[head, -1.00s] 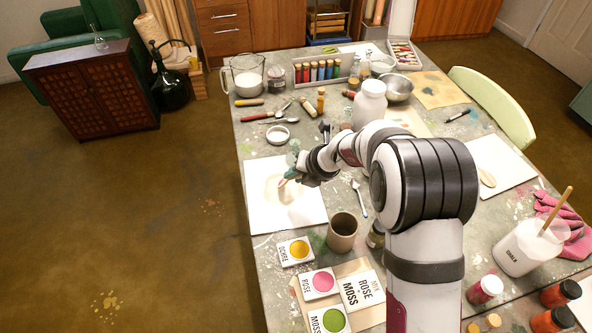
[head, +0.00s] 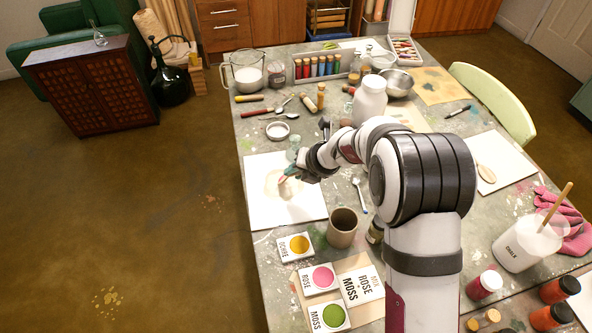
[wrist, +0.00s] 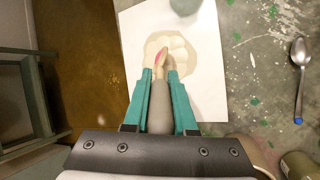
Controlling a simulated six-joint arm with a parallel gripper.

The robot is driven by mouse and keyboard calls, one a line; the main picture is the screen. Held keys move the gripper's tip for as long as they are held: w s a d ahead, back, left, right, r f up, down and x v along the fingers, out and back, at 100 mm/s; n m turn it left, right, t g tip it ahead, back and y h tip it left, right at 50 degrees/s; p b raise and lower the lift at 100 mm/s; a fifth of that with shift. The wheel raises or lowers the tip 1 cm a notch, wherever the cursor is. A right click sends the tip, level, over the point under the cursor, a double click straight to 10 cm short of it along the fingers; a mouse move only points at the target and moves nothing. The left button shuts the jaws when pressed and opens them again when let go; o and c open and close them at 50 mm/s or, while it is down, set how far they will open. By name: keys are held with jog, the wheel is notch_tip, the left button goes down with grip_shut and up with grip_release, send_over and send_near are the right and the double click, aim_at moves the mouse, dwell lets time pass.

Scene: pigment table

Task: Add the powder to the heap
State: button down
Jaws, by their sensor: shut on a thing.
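My gripper (wrist: 161,78) has teal fingers shut on a tool with a grey-brown handle (wrist: 160,108) and a pale, wood-coloured front end (wrist: 161,63). A streak of pink powder (wrist: 160,61) shows on that front end. The tool's tip is over a low, pale cream heap (wrist: 181,48) on a white board (wrist: 205,92); I cannot tell whether it touches. In the head view the heap (head: 287,189) lies mid-board (head: 262,215), with my gripper (head: 288,176) at its upper side. Rose (head: 321,277), ochre (head: 299,244) and moss (head: 331,316) colour tiles lie nearer the front.
A brown cup (head: 343,228) stands just right of the board's lower corner. A spoon (wrist: 299,55) lies to the right. A round grey-green thing (wrist: 185,5) stands at the board's far edge. A white jar (head: 369,105) stands behind my arm.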

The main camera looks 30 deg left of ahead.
jog(key=shift+f, duration=0.5)
dwell(1.0)
jog(key=shift+r, duration=3.55)
jog(key=s+d+r+n+g+h, duration=0.1)
jog(key=d+r+n+h, duration=0.3)
jog(key=d+n, duration=0.6)
jog(key=s+d+r+n+g+h, duration=0.2)
jog(key=d+r+n+h, duration=0.2)
jog(key=d+n, duration=0.7)
jog(key=s+d+r+n+g+h, duration=0.2)
jog(key=d+r+n+h, duration=0.2)
jog(key=d+n, duration=0.7)
jog(key=d+r, duration=0.2)
jog(key=d, duration=0.2)
jog(key=shift+s+d+r+g, duration=0.25)
jog(key=shift+g, duration=0.05)
